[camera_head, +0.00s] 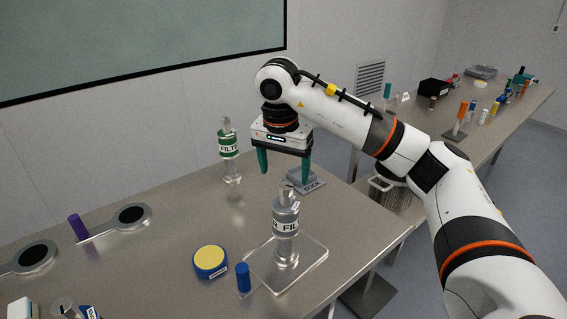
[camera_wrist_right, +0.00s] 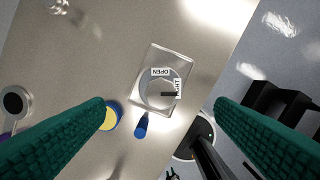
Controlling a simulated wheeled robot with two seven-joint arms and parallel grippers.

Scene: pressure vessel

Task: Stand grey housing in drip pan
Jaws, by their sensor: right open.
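The grey housing (camera_head: 286,228) stands upright in the drip pan (camera_head: 312,265), a clear, shallow, square pan near the right edge of the metal table. In the right wrist view the housing (camera_wrist_right: 157,88) is seen from above, inside the rim of the pan (camera_wrist_right: 170,52), with an "OPEN" label on top. My right gripper (camera_head: 285,174) is open and empty, with green fingers pointing down. It hangs above and behind the housing, apart from it. The right wrist view shows both fingers (camera_wrist_right: 158,105) wide apart, with the housing between and below them. My left gripper is not in view.
A green-labelled filter housing (camera_head: 228,148) stands at the back. A yellow-topped blue disc (camera_head: 210,260) and a blue cylinder (camera_head: 243,277) are left of the pan. A purple cylinder (camera_head: 77,227) stands further left.

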